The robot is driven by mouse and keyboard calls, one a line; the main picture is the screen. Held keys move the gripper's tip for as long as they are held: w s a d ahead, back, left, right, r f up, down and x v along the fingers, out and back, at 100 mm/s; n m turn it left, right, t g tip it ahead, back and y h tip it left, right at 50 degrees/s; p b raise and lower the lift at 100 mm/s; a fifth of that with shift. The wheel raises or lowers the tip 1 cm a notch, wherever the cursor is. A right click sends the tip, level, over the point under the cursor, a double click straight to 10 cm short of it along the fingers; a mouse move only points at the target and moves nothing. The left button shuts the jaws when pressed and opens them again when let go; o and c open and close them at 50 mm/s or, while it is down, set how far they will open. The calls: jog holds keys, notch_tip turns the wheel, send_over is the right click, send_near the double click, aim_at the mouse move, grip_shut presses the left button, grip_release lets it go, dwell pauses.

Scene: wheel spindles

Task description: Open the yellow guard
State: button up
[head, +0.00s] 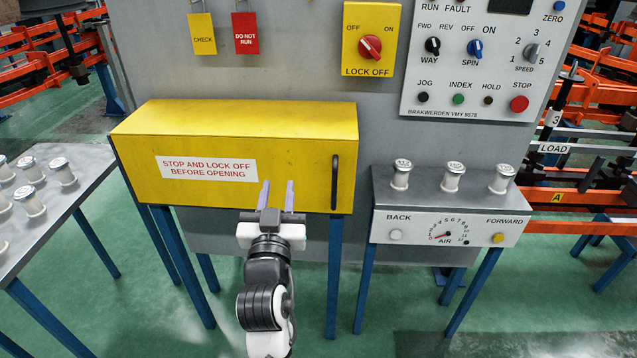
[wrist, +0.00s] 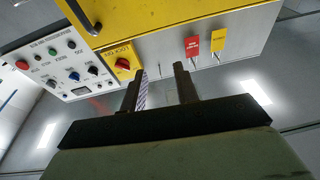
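The yellow guard (head: 235,155) is a long box on the front of the grey panel and looks shut. Its front carries a "STOP AND LOCK OFF BEFORE OPENING" label. A black upright bar handle (head: 334,182) sits at its right end. My gripper (head: 277,185) is open and empty in front of the guard's lower front, left of the handle. In the wrist view, the guard (wrist: 170,18) fills the top edge, with its handle (wrist: 84,17) at upper left. The gripper's two fingers (wrist: 160,70) stand apart there with nothing between them.
A yellow lock-off box with a red knob (head: 369,47) is above right of the guard. A control panel (head: 475,60) is farther right. An air-control stand (head: 450,210) with spindles stands close right; a spindle table (head: 70,200) is at left.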

aim_at(334, 184)
jog(key=d+f+m+g+h, duration=0.3)
jog(key=d+f+h, duration=0.1)
jog(key=d+f, duration=0.35)
jog(key=w+d+p, duration=0.1)
jog(key=w, duration=0.3)
jog(key=w+p, duration=0.1)
jog(key=w, duration=0.3)
jog(key=w+d+p, duration=0.1)
jog(key=w+p, duration=0.1)
jog(key=w, duration=0.2)
jog(key=shift+w+d+r, duration=0.1)
jog(key=shift+d+r, duration=0.25)
jog(key=shift+w+f, duration=0.1)
jog(key=shift+w, duration=0.45)
grip_shut()
